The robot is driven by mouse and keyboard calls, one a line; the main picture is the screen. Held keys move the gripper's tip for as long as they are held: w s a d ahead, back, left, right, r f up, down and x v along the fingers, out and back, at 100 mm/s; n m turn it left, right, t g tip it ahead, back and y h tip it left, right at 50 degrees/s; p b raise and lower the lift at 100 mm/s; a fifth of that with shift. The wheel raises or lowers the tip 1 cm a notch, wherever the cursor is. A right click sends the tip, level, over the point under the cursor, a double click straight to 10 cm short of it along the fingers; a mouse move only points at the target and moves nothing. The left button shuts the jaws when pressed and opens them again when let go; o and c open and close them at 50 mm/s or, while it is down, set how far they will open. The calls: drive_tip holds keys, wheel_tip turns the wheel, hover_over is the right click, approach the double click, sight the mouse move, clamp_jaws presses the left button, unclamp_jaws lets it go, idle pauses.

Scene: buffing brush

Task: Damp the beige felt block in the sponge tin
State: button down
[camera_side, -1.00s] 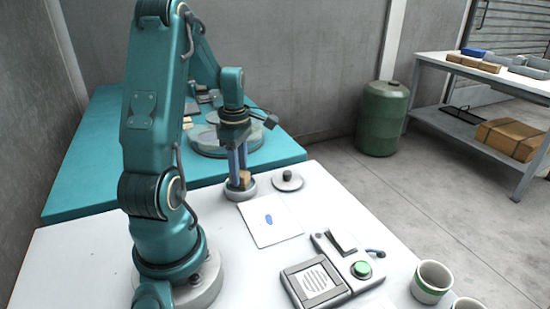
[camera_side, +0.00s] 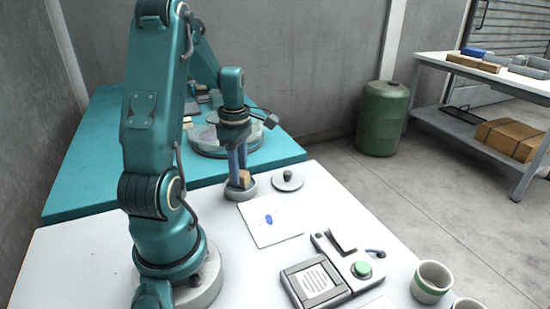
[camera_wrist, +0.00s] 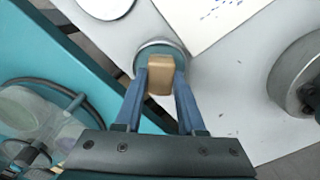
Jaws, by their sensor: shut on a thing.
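My gripper (camera_side: 241,183) is shut on the beige felt block (camera_side: 245,178), which sits between its two blue fingers. The block is down at the mouth of the round grey sponge tin (camera_side: 240,194), its upper part showing above the rim. In the wrist view the block (camera_wrist: 162,76) is between the fingertips, with the tin's rim (camera_wrist: 165,43) around and behind it.
A white sheet (camera_side: 279,227) with a blue mark lies in front of the tin. A grey device with a green button (camera_side: 362,270) and a cup (camera_side: 432,281) stand further forward on the white table. A teal table (camera_side: 75,185) with a round glassy dish (camera_side: 205,143) is behind.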

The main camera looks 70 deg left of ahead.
drive_tip(key=shift+r, duration=3.45)
drive_tip(key=shift+s+d+m, duration=0.15)
drive_tip(key=shift+d+m, duration=0.05)
drive_tip(key=shift+m, duration=1)
drive_tip(key=shift+d+r+m, duration=0.15)
drive_tip(key=shift+r+m, duration=0.05)
drive_tip(key=shift+m, duration=0.7)
drive_tip(key=w+d+r+m, duration=0.3)
drive_tip(key=w+d+m, duration=0.1)
drive_tip(key=d+m, duration=0.5)
drive_tip(key=w+d+r+m, duration=0.3)
drive_tip(key=d+m, duration=0.7)
drive_tip(key=m, duration=0.3)
drive_tip(key=shift+w+r+m, duration=0.2)
drive_tip(key=shift+w+m, duration=0.15)
drive_tip(key=shift+m, duration=0.05)
